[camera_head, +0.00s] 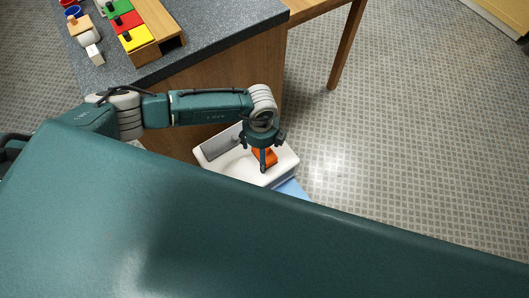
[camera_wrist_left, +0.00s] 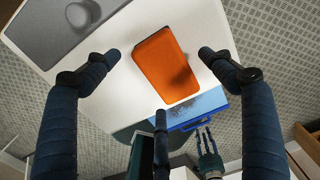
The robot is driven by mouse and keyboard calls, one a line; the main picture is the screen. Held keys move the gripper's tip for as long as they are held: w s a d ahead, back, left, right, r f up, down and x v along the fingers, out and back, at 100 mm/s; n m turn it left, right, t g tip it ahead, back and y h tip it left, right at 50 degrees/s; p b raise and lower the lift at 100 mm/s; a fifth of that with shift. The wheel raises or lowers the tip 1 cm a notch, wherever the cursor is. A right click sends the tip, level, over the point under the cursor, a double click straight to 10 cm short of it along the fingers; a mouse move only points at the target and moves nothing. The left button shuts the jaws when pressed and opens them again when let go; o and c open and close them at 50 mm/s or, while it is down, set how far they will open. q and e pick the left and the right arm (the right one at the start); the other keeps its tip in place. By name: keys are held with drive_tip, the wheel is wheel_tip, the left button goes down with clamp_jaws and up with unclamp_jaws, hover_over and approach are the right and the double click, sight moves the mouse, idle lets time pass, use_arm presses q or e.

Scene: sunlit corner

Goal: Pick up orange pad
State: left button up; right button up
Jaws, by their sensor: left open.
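The orange pad (camera_head: 269,154) lies on top of a white box-like unit (camera_head: 284,166) low beside the counter. In the left wrist view the pad (camera_wrist_left: 165,66) is a rounded orange slab, fully visible between my fingers. My left gripper (camera_head: 263,158) is above the pad and partly covers it in the head view. In the left wrist view the left gripper (camera_wrist_left: 159,58) is open, with a finger on each side of the pad and a third below it. I see no finger gripping the pad.
The white unit has a grey panel (camera_head: 222,144) beside the pad. Something blue (camera_head: 292,188) is at its front. The speckled counter (camera_head: 215,38) with a wooden block set stands behind. A wooden table leg (camera_head: 346,45) is at the right; tiled floor there is open.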

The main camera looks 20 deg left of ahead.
use_arm(q)
drive_tip(key=shift+f, duration=0.45)
drive_tip(key=shift+c, duration=0.3)
drive_tip(key=c, duration=1.1)
drive_tip(key=shift+c, duration=0.2)
drive_tip(key=shift+r, duration=0.1)
wheel_tip(320, 180, up, 20)
drive_tip(key=shift+b, duration=0.3)
